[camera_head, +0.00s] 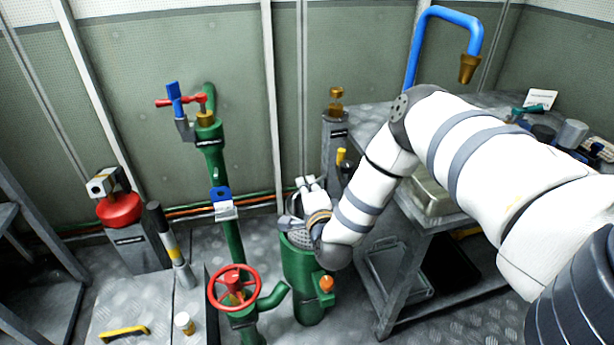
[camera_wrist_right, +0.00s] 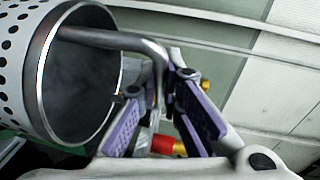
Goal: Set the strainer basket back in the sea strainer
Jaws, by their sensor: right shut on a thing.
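The sea strainer (camera_head: 300,275) is a green upright cylinder on the floor with an orange knob on its side. The strainer basket (camera_head: 299,239) is a grey perforated metal cup at the strainer's open top. In the right wrist view the basket (camera_wrist_right: 42,75) shows its round rim and holed wall. My right gripper (camera_head: 301,217) is above the strainer, its purple pads (camera_wrist_right: 158,92) shut on the basket's bent rod handle (camera_wrist_right: 110,40). How far the basket sits inside the strainer is hidden. My left gripper is not in view.
A red handwheel valve (camera_head: 234,288) and green pipe stand left of the strainer. A metal bench (camera_head: 430,225) with a tray is close on the right. A grey post with a brass fitting (camera_head: 336,105) stands behind. A small white jar (camera_head: 184,323) is at lower left.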

